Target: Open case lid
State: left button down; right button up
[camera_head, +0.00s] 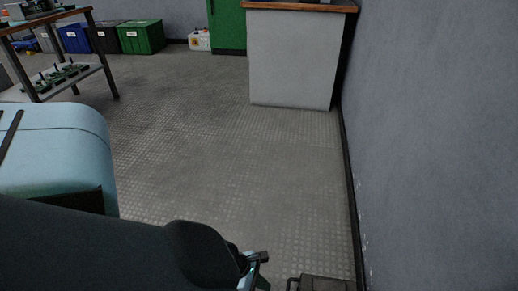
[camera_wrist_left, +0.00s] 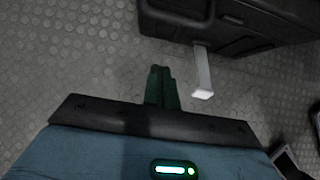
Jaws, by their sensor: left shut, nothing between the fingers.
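A dark case (camera_head: 325,285) lies on the floor at the bottom edge of the head view, mostly cut off. A dark handle-like loop shows at its left side. In the left wrist view the dark case (camera_wrist_left: 235,30) fills the top right, and a pale grey latch-like strip (camera_wrist_left: 202,75) sticks out from it. My left gripper (camera_head: 257,266) is just left of the case in the head view. In the left wrist view its green fingers (camera_wrist_left: 162,88) are shut and empty, left of the strip and apart from it. The lid's state cannot be told. My right gripper is not in view.
A grey wall (camera_head: 440,140) runs along the right. A white counter (camera_head: 292,55) with a wooden top stands at the back. A workbench (camera_head: 62,75) is at the far left, with coloured bins, including a green bin (camera_head: 141,37), behind it. The middle floor is clear.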

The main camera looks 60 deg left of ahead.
pick_arm(q)
jog(key=w+d+b, duration=0.2)
jog(key=w+d, duration=0.1)
jog(key=shift+w, duration=0.25)
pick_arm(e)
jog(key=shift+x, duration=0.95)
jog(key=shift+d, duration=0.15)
pick_arm(q)
jog(key=shift+r, duration=0.1)
